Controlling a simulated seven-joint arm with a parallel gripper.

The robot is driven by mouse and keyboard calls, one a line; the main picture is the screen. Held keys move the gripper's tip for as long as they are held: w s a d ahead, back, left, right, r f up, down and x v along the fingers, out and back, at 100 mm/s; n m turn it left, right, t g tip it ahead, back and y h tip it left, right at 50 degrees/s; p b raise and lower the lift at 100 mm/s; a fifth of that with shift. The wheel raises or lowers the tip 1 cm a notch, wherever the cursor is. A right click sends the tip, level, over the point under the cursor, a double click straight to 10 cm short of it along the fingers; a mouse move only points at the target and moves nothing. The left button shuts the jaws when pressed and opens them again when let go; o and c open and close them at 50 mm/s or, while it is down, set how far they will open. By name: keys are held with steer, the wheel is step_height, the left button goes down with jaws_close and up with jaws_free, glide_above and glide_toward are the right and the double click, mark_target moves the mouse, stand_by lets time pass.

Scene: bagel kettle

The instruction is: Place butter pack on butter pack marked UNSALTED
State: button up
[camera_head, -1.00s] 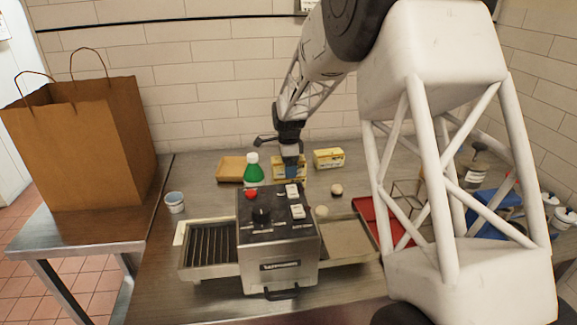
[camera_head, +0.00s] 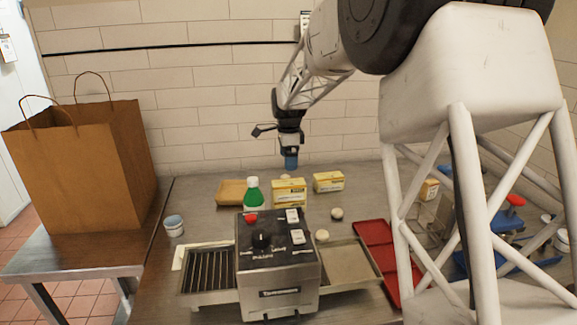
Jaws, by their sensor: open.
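Two yellow butter packs stand on the steel table behind the machine. The print on both is too small to read, so I cannot tell which is marked UNSALTED. My gripper (camera_head: 291,163) hangs above the left pack, with its blue end pointing down. It is open and apart from both packs. I see nothing held in it.
A steel machine (camera_head: 277,265) stands in front of the packs. A paper bag (camera_head: 85,165) stands left.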

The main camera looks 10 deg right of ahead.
steer(key=shift+r, duration=0.15)
stand_by(0.7)
steer(key=s+d+r+n, duration=0.1)
steer(key=s+r+n, duration=0.2)
steer(key=s, duration=0.5)
steer(key=s+d+r+n+t, duration=0.1)
steer(key=s+r+n, duration=0.1)
steer(key=s, duration=0.6)
steer(key=s+d+r+n, duration=0.1)
steer(key=s+r+n, duration=0.2)
steer(key=s, duration=0.6)
steer(key=s+f+n, duration=0.2)
steer(key=s+n, duration=0.1)
steer(key=s, duration=0.6)
steer(key=s+f+n+t, duration=0.1)
steer(key=s+n, duration=0.2)
steer(key=s, duration=0.6)
steer(key=s+f+n, duration=0.2)
steer(key=s+n, duration=0.1)
steer(key=s, duration=0.6)
steer(key=shift+d+f+n+t, duration=0.3)
steer(key=shift+d+n, duration=0.1)
steer(key=shift+d, duration=0.05)
